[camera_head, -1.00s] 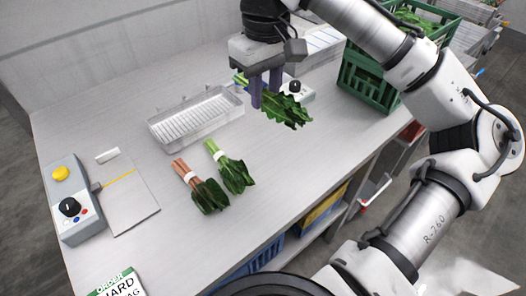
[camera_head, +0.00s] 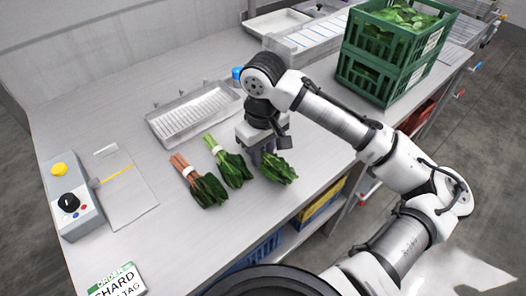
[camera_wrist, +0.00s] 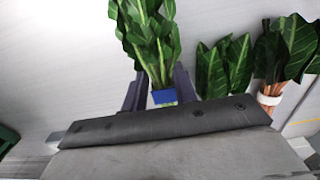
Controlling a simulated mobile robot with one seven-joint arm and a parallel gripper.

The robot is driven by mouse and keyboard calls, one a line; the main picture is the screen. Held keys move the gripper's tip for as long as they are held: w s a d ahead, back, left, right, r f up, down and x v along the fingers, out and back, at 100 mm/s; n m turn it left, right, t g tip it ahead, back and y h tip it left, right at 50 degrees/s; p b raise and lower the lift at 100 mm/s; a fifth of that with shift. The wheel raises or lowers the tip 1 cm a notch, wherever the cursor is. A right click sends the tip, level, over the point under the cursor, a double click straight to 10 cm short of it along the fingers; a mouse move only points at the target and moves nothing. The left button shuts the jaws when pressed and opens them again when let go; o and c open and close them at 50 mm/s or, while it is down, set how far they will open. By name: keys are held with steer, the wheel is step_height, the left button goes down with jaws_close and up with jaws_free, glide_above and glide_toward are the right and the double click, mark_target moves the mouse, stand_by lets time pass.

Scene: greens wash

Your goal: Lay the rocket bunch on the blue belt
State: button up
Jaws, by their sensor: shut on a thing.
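My gripper (camera_head: 262,153) is shut on a bunch of dark green, lobed leaves (camera_head: 277,168), just right of two other bunches. In the wrist view the held bunch (camera_wrist: 150,32) sits between my fingers (camera_wrist: 158,92), with a blue band (camera_wrist: 164,97) at its stems. It is low over the steel table or touching it; I cannot tell which. A green-stemmed bunch (camera_head: 235,171) with a white band lies to its left. Further left lies a red-stemmed bunch (camera_head: 208,190), also white-banded. I cannot make out a blue belt.
A control box (camera_head: 70,200) and flat board (camera_head: 125,190) are at left, an order tag (camera_head: 118,281) at front. Stacked green crates (camera_head: 385,75) stand at back right. The table's front edge is close to the held bunch.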

steer(key=shift+f, duration=0.35)
steer(key=shift+f, duration=0.15)
steer(key=o, duration=1.1)
